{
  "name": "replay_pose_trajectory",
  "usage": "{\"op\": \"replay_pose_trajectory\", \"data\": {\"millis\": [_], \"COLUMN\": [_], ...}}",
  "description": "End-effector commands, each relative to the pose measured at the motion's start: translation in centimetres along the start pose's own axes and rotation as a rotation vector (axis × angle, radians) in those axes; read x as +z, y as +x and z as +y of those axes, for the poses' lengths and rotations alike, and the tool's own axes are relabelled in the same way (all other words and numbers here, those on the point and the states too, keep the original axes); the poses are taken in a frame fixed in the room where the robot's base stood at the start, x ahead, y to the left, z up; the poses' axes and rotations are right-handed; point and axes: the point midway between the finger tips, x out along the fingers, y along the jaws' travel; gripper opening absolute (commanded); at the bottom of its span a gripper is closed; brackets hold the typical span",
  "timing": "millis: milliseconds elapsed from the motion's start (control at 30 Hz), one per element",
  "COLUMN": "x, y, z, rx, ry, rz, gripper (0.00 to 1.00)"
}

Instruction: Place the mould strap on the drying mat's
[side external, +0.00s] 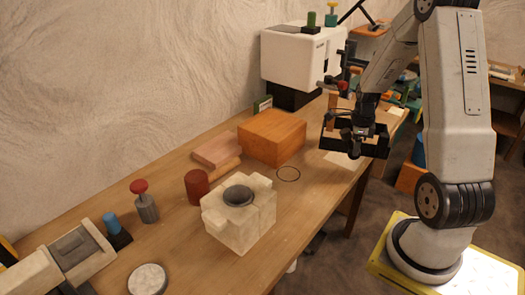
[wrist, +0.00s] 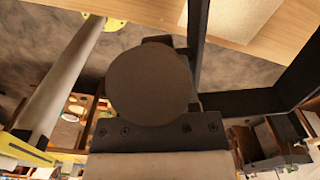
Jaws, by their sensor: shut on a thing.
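A black, square, band-like loop, which looks like the mould strap (side external: 376,148), is in the side view near the table's right edge. My gripper (side external: 357,138) is shut on it and holds it above the table, roughly level. In the wrist view dark bars of the strap (wrist: 270,100) run to the right of a dark round part that hides the fingertips. A pale flat sheet (side external: 341,160), perhaps the drying mat, lies under the strap and is partly hidden by it. The exact grip point is not clear.
A white block mould (side external: 240,230) with a dark round opening stands left of centre. A wooden block (side external: 272,137), a pink block (side external: 216,150) and a dark red cylinder (side external: 197,187) are close by. A thin dark ring (side external: 289,181) lies flat. A white machine (side external: 300,60) stands behind.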

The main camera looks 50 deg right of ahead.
Motion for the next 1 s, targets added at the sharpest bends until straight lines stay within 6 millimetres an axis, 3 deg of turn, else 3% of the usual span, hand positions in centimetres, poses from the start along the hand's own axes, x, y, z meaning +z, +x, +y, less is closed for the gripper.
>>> {"op": "replay_pose_trajectory", "data": {"millis": [300,733,1000], "x": [1.0,1.2,1.3], "y": [2.3,3.0,5.6], "z": [-1.8,-2.3,-2.5], "rx": [-0.003,-0.003,-0.002], "ry": [0.000,-0.001,0.000], "rz": [-0.001,-0.001,0.000], "gripper": [0.00,0.00,0.00]}}
